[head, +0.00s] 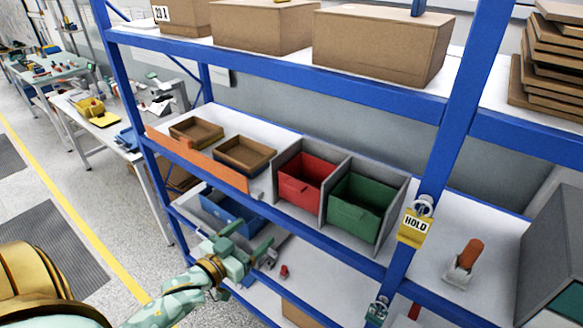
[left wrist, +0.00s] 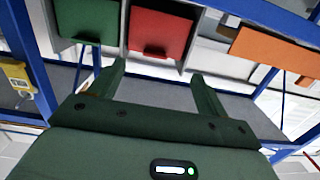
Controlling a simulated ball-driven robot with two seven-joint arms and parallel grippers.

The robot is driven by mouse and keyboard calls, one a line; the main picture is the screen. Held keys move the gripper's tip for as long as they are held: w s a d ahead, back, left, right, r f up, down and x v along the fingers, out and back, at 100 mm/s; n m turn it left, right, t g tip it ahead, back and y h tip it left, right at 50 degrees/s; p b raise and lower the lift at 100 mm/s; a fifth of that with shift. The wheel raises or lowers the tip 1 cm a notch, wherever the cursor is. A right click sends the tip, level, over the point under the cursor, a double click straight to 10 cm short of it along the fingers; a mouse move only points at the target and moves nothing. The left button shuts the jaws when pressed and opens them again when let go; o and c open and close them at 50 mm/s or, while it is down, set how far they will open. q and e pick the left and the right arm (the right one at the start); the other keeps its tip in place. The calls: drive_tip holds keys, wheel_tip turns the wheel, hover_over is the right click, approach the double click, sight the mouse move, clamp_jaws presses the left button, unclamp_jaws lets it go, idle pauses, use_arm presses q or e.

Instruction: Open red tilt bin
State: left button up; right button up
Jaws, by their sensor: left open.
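The red tilt bin (head: 301,190) sits in the left bay of a grey two-bay housing (head: 325,170) on the middle shelf. A small pull lip shows on its front. The green bin (head: 352,215) fills the bay to its right. My left gripper (head: 253,240) is open and empty, in front of and below the red bin, apart from it. In the left wrist view, the red bin (left wrist: 158,32) shows ahead of the open fingers (left wrist: 157,72), with its dark lip near the panel's lower edge. My right gripper is not in view.
Blue rack beams (head: 340,262) run along the shelf front. An orange strip (head: 200,160) fronts two brown trays (head: 245,153) left of the housing. A blue bin (head: 228,213) sits on the shelf below. A yellow HOLD tag (head: 413,227) hangs on the right upright.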

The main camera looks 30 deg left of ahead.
use_arm(q)
wheel_tip(320, 180, up, 3)
approach(292, 187)
drive_tip(key=shift+t, duration=0.3)
drive_tip(key=w, duration=0.9)
drive_tip(key=shift+w+d+f+p, duration=0.25)
drive_tip(key=shift+d+p, duration=0.05)
drive_tip(key=shift+p, duration=0.05)
drive_tip(key=shift+s, duration=0.1)
drive_tip(key=c, duration=1.4)
